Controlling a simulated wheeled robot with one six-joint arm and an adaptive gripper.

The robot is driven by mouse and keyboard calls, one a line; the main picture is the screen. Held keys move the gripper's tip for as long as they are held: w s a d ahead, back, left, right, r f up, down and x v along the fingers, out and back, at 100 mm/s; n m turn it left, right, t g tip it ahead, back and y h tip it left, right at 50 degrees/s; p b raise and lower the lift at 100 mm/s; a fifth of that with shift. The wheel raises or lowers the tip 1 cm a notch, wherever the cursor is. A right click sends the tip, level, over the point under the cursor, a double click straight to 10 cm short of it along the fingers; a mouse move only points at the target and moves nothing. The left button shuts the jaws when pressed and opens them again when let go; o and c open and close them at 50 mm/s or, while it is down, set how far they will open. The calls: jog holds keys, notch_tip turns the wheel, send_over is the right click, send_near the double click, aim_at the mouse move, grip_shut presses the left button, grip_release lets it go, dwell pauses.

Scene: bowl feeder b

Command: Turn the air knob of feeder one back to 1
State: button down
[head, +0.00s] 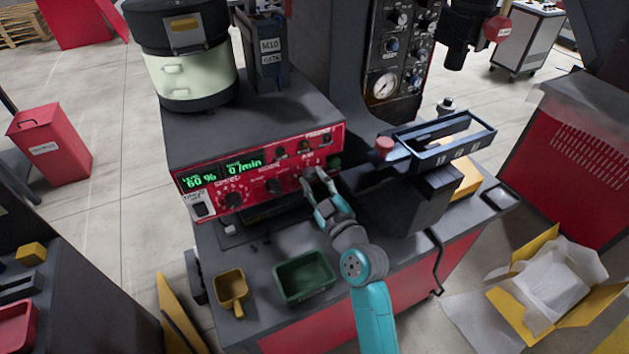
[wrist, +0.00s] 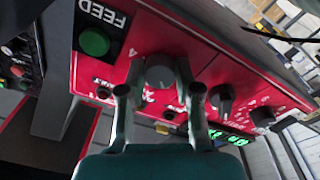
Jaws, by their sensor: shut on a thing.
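The red control panel (head: 262,160) of the feeder carries a row of dark round knobs and green displays that read 60 % and 0/min. My gripper (head: 318,178) is at the right end of this row, its fingers against the panel front. In the wrist view the panel is upside down, and my gripper (wrist: 160,88) is shut on the grey air knob (wrist: 159,70), one finger on each side. The knob's pointer and most of its scale are hidden, so its setting cannot be read. In the head view the fingers cover the knob.
A green FEED button (wrist: 94,42) sits beside the held knob, and other knobs (wrist: 222,98) are close on the other side. A green bin (head: 305,277) and a yellow scoop (head: 231,288) lie on the bench below. A dark track with a tray (head: 445,138) stands at right.

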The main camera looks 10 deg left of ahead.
jog(key=c, duration=0.8)
grip_release()
jog(key=v, duration=1.2)
